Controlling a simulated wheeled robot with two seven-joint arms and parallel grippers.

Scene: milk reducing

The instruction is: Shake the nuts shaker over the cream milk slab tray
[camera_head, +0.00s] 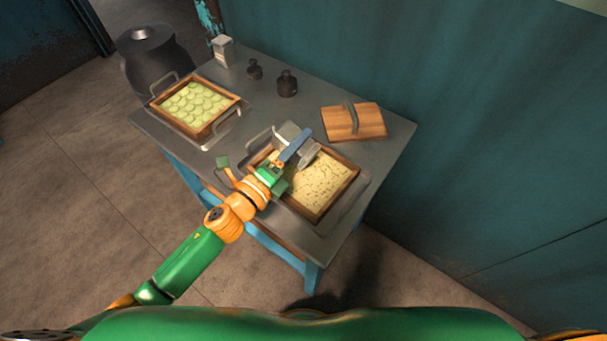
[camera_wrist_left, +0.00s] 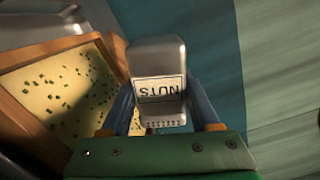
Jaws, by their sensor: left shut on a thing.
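My left gripper (camera_head: 298,146) has blue fingers and is shut on the nuts shaker (camera_wrist_left: 158,58). The shaker is a metal-grey container with a white label reading NUTS, upside down in the left wrist view. In the head view the shaker (camera_head: 309,154) is above the upper part of the cream milk slab tray (camera_head: 336,203), a wooden frame on a metal tray. The pale cream slab (camera_head: 322,184) has small dark specks; in the left wrist view the slab (camera_wrist_left: 58,100) shows scattered green bits. The gripper and shaker hide part of the tray. My right gripper is out of view.
A second wooden-framed tray (camera_head: 203,129) with round green slices sits at the table's left. A wooden board with a handle (camera_head: 353,123), two dark weights (camera_head: 287,84) and a small white container (camera_head: 223,51) stand further back. A dark milk can (camera_head: 151,55) stands beside the table.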

